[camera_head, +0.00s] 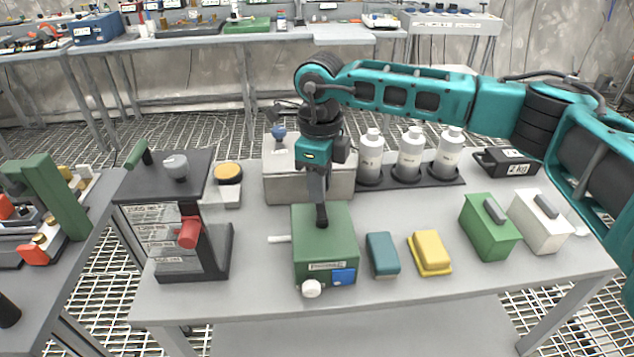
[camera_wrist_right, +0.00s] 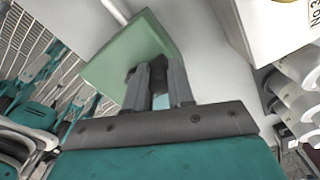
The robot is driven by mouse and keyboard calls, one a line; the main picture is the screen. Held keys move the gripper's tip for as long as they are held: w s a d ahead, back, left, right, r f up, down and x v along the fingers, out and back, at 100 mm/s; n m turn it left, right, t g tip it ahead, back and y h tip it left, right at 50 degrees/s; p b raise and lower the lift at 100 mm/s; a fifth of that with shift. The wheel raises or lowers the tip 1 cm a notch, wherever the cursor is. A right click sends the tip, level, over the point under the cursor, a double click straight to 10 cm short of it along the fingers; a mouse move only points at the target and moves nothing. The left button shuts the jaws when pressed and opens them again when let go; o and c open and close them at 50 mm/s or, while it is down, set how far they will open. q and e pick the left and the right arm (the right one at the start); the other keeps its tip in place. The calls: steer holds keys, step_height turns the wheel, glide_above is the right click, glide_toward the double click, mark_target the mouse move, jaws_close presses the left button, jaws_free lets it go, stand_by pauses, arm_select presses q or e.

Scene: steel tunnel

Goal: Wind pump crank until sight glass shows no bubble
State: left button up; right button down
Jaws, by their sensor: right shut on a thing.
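A green box (camera_head: 322,240) stands near the front middle of the grey table, with a label, a blue square (camera_head: 343,276) and a white round knob (camera_head: 311,288) on its front. A white rod sticks out of its left side. My right gripper (camera_head: 321,212) points down onto its top and is shut on a small dark handle there, mostly hidden by the fingers. In the right wrist view the fingers (camera_wrist_right: 150,78) meet the green top (camera_wrist_right: 125,55). I cannot tell which part is the sight glass, and no bubble can be made out. My left gripper is out of view.
A dark stand with a red knob (camera_head: 188,233) is left of the green box. A teal block (camera_head: 382,254) and a yellow block (camera_head: 430,252) lie close on its right. A grey box (camera_head: 308,184) and white bottles (camera_head: 410,155) stand behind. The table's front edge is near.

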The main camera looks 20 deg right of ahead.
stand_by(0.4)
steer(key=c, duration=1)
jaws_free()
steer(key=shift+o, duration=0.2)
step_height(320, 180, up, 13)
